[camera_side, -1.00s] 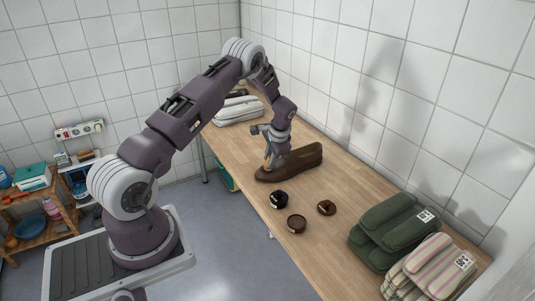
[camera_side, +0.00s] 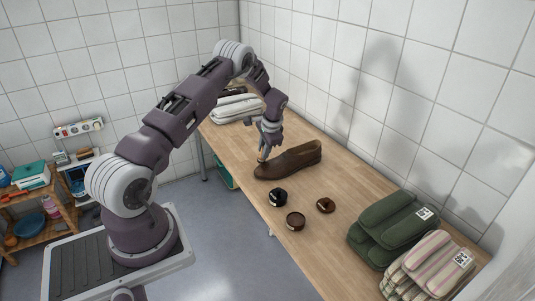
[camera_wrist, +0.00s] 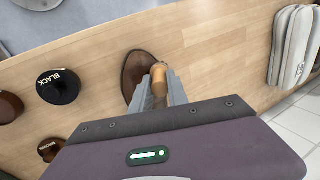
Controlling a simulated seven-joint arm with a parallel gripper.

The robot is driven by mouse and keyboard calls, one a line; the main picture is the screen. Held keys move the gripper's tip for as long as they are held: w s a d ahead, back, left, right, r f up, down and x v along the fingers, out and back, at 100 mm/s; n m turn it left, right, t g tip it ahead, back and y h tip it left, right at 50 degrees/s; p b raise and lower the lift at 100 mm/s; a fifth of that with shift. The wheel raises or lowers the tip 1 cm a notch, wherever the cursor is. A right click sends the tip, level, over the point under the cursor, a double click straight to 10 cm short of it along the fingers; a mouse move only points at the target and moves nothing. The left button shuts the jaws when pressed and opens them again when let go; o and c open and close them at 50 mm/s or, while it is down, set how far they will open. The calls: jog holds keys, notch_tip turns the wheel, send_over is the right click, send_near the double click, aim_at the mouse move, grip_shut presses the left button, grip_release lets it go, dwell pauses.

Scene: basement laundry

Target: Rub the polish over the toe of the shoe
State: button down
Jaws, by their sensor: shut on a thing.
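A brown shoe (camera_side: 290,161) lies on the wooden table, its toe towards the left front; the toe also shows in the wrist view (camera_wrist: 132,72). My gripper (camera_side: 264,152) is shut on a small tan, wooden-looking applicator (camera_wrist: 160,76), beside the toe's edge. I cannot tell whether it touches the shoe. The gripper's fingers hide part of the applicator and shoe in the wrist view. A round black container (camera_side: 278,197) reads "BLACK" in the wrist view (camera_wrist: 57,86). An open-looking brown tin (camera_side: 295,221) and a smaller brown round piece (camera_side: 326,205) stand near it.
Folded green towels (camera_side: 392,230) and striped towels (camera_side: 436,268) lie at the table's near right end. Pale folded towels (camera_side: 238,108) lie at the far end. A tiled wall bounds the right side. The table is bare between the shoe and the far towels.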

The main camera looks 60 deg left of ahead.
jog(key=shift+d+r, duration=0.1)
jog(key=shift+r, duration=4.05)
